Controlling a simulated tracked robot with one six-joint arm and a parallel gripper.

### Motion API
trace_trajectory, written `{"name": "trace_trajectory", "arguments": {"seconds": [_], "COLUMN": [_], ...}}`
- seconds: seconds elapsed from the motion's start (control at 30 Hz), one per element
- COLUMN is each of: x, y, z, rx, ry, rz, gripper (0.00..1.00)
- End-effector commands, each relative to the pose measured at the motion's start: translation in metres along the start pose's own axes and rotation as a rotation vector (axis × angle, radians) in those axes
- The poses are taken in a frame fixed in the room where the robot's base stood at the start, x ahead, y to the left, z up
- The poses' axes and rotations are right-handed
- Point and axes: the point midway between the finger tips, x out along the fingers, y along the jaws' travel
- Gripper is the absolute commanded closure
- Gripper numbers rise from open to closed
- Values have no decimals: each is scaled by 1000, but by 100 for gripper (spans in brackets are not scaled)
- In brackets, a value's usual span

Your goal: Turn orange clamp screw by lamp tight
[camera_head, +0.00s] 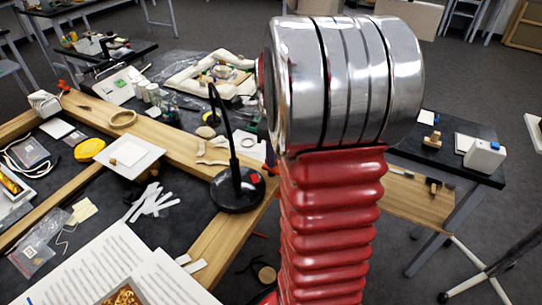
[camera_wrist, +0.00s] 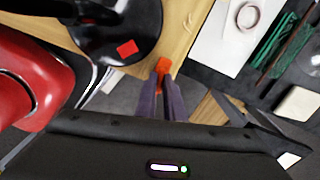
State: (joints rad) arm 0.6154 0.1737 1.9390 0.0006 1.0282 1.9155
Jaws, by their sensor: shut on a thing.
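The orange clamp screw (camera_wrist: 162,66) sits at the edge of a wooden board in the wrist view, beside the lamp's round black base (camera_wrist: 105,35) with its red button. My gripper (camera_wrist: 161,80) reaches it from below in that view, its two dark fingers close together and shut on the orange part. In the head view the lamp (camera_head: 236,188) stands on the board, and a little orange of the clamp screw (camera_head: 270,170) shows just right of it. My red and silver arm hides the gripper there. How tight the screw is cannot be seen.
Another orange clamp (camera_head: 64,87) is at the board's far left corner. A white square plate (camera_head: 128,157), white strips (camera_head: 152,203) and printed sheets (camera_head: 95,265) lie left of the lamp. A dark side table (camera_head: 455,150) stands at right.

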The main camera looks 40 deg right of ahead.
Motion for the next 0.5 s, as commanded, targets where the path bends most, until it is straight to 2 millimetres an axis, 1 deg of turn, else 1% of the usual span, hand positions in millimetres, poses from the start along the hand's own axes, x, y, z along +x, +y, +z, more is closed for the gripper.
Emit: {"name": "trace_trajectory", "arguments": {"seconds": [0.2,0.5], "x": [0,0], "y": [0,1], "z": [-2,-2], "rx": [89,121], "ry": [4,5], "rz": [2,2], "gripper": [100,100]}}
